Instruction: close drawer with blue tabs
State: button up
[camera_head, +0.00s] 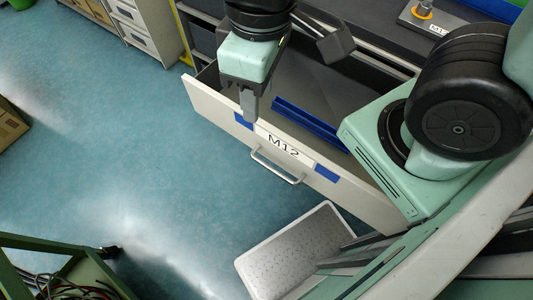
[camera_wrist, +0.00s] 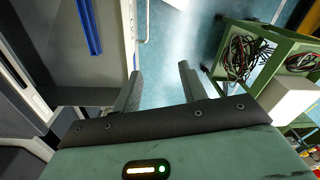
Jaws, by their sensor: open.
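The open drawer has a pale front panel (camera_head: 225,110) with a label reading M12, a metal bar handle (camera_head: 277,166) and blue tabs (camera_head: 326,172) on either side of the label. In the wrist view, its front panel (camera_wrist: 128,30) runs away from the left finger. My gripper (camera_head: 249,108) is open and empty at the left part of the front panel, beside the left blue tab. In the wrist view, my gripper (camera_wrist: 160,80) has its left finger by the panel and its right finger over the floor. I cannot tell whether it touches the panel.
A blue divider strip (camera_head: 310,125) lies inside the drawer; it also shows in the wrist view (camera_wrist: 89,26). A green cart with cables (camera_wrist: 255,55) stands to the right in the wrist view. A light textured box (camera_head: 295,250) is below the drawer front.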

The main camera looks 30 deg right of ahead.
aim_at(331, 92)
jog(key=k+l+z, duration=0.2)
jog(key=k, duration=0.2)
jog(key=k+l+z, duration=0.2)
jog(key=k+l, duration=0.15)
jog(key=k, duration=0.05)
